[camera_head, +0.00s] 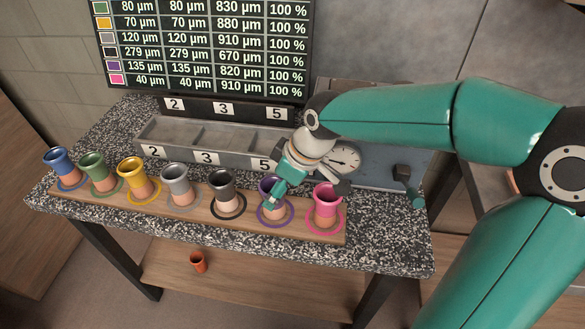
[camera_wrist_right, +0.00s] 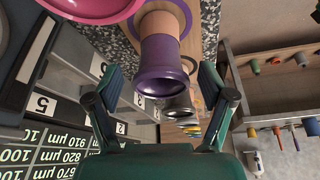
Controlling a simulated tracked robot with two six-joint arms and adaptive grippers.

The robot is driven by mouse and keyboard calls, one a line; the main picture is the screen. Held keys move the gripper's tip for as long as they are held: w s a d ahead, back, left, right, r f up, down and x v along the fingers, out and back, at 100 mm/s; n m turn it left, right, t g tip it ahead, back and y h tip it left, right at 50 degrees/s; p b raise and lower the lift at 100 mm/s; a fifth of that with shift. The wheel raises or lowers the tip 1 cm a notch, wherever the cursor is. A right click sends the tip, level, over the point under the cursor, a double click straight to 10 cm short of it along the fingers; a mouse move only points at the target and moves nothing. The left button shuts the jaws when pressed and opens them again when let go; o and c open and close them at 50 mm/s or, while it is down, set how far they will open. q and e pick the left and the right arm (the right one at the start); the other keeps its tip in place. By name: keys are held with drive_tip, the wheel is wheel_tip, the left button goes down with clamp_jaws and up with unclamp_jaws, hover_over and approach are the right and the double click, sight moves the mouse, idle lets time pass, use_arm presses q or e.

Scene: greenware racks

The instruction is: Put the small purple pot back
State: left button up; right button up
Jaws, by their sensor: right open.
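The small purple pot (camera_head: 269,186) has a purple flared top and a bare clay foot. It stands upright in the purple ring (camera_head: 261,219) on the wooden board, partly hidden by my right gripper. My right gripper (camera_head: 276,196) is open over the pot in the head view. In the right wrist view the pot (camera_wrist_right: 161,55) shows between the two spread fingers (camera_wrist_right: 163,72), with a visible gap on both sides. Its clay foot stands within the purple ring (camera_wrist_right: 187,14). My left gripper is in neither view.
On the wooden board (camera_head: 110,198), a pink pot (camera_head: 326,200) stands close right and a black pot (camera_head: 223,186) close left, with several others further left. Behind are a compartment tray (camera_head: 200,162), a dial gauge (camera_head: 345,158) and a screen (camera_head: 205,45).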

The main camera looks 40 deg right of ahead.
drive_tip(key=v, duration=0.7)
drive_tip(key=shift+r, duration=0.2)
